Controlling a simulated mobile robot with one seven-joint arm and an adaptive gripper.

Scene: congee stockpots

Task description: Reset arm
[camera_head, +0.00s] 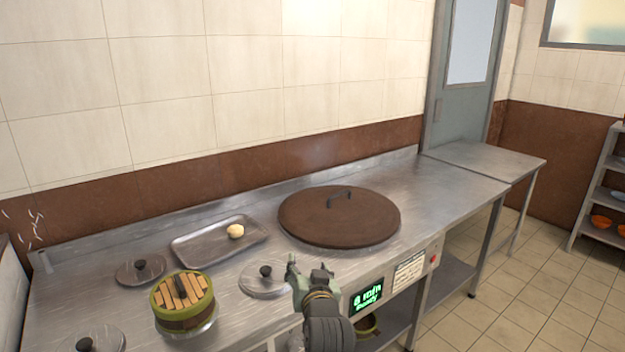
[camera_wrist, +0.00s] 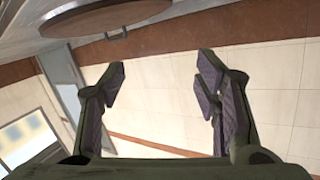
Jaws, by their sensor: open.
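My gripper (camera_head: 311,272) is open and empty. In the head view it is raised at the front of the steel counter (camera_head: 450,192), in front of the big brown lid (camera_head: 335,217) and next to a small round metal lid (camera_head: 262,284). In the wrist view my gripper (camera_wrist: 158,80) shows its two fingers spread wide with nothing between them. That view is tilted, and the brown lid (camera_wrist: 110,15) with its handle appears along its top edge.
A green-rimmed steamer with a slatted wooden lid (camera_head: 182,300) stands at the counter's front left. A metal tray (camera_head: 205,250) holds a pale bun (camera_head: 236,231). More small lids (camera_head: 140,270) lie at left. The counter's right end is clear. A shelf (camera_head: 600,195) stands far right.

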